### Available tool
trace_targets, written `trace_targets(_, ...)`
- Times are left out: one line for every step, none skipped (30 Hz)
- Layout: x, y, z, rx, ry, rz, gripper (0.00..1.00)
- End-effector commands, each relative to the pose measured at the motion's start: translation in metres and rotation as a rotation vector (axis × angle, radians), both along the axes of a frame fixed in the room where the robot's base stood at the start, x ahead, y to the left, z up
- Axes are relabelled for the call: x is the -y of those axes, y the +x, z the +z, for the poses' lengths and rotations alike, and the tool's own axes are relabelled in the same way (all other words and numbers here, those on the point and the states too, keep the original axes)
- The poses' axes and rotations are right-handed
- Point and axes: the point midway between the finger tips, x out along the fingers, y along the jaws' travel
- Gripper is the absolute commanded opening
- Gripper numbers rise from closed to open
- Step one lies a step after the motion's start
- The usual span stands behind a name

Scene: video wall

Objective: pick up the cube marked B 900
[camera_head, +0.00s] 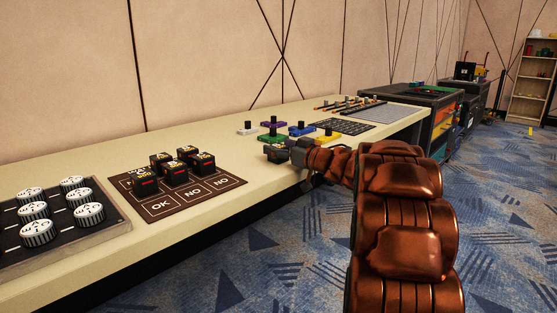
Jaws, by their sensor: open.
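Several dark cubes (175,174) with pale marks on top and red on their front faces stand in a cluster on a brown mat (160,207). The marks on the cubes are too small to read, so I cannot tell which one is B 900. My gripper (277,153) is at the end of my reddish-brown arm, to the right of the cubes and apart from them, over the long table. It is open, and I see nothing held in it.
The cubes stand on a long cream table (265,190) along the wall. A tray (62,262) of round striped pieces is at the near left. Coloured knobbed pieces (301,130) stand just beyond my gripper. Dark cases (432,98) and a shelf (529,85) are farther right.

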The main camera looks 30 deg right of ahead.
Motion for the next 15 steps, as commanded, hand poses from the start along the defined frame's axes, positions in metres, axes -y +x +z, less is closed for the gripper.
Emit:
trace_targets(-0.0009, 0.0029, -0.0006, 0.001, -0.002, 0.0, 0.79)
trace_targets(-0.0011, 0.0039, -0.0001, 0.001, -0.002, 0.0, 0.79)
trace_targets(-0.0014, 0.0047, 0.0004, 0.001, -0.002, 0.0, 0.79)
trace_targets(-0.0014, 0.005, 0.0007, 0.001, -0.001, 0.0, 0.79)
trace_targets(-0.0015, 0.0051, 0.0008, 0.001, -0.001, 0.0, 0.79)
trace_targets(-0.0014, 0.005, 0.001, 0.001, -0.001, 0.0, 0.79)
trace_targets(-0.0014, 0.0049, 0.0011, 0.001, -0.001, 0.0, 0.79)
trace_targets(-0.0014, 0.0048, 0.001, 0.001, -0.001, 0.0, 0.79)
trace_targets(-0.0013, 0.0048, 0.001, 0.0, -0.001, 0.0, 0.79)
trace_targets(-0.0014, 0.0048, 0.0009, 0.0, 0.0, 0.0, 0.78)
trace_targets(-0.0013, 0.0047, 0.0009, 0.0, 0.0, 0.0, 0.75)
trace_targets(-0.0013, 0.0047, 0.0009, 0.0, 0.0, 0.0, 0.71)
trace_targets(-0.0013, 0.0046, 0.0008, 0.0, 0.0, 0.0, 0.68)
trace_targets(-0.0013, 0.0046, 0.0008, 0.0, 0.0, 0.0, 0.65)
trace_targets(-0.0012, 0.0047, 0.0008, 0.001, 0.0, 0.0, 0.6)
